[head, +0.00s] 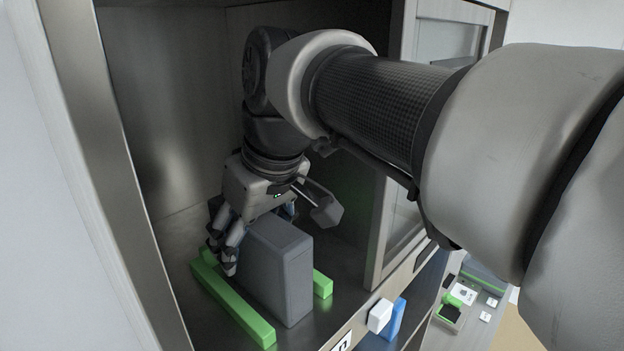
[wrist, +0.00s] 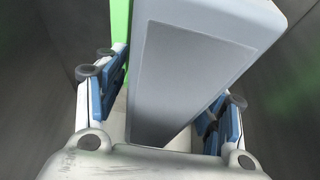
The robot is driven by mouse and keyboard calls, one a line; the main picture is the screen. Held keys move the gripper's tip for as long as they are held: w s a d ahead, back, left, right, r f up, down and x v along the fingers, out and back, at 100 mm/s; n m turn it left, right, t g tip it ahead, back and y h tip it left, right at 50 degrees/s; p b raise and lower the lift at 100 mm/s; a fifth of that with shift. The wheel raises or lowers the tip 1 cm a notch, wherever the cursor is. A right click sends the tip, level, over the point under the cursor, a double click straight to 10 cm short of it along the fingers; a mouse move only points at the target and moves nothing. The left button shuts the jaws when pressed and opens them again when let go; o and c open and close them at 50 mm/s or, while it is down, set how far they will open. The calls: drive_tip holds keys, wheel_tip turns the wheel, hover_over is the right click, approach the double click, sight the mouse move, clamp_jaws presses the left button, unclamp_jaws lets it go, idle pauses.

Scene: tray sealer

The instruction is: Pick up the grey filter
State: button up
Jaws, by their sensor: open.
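The grey filter (head: 275,262) is a dark grey box standing upright between two green rails on the cabinet floor in the head view. It also fills the middle of the wrist view (wrist: 188,68), tilted in the picture. My gripper (head: 258,226) points down at the filter's back end. In the wrist view my gripper (wrist: 165,100) is open, with blue-padded fingers on both sides of the filter. The left fingers look close to its side. Whether any pad touches it cannot be told. The far fingers are mostly hidden behind the filter in the head view.
A long green rail (head: 232,306) lies left of the filter, and a shorter green piece (head: 322,284) shows at its right. Metal cabinet walls (head: 165,110) enclose the space at left and back. A framed door (head: 398,225) stands at right. White and blue blocks (head: 380,315) sit at the front.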

drive_tip(key=shift+f, duration=0.1)
drive_tip(key=shift+c, duration=0.2)
drive_tip(key=c, duration=1.2)
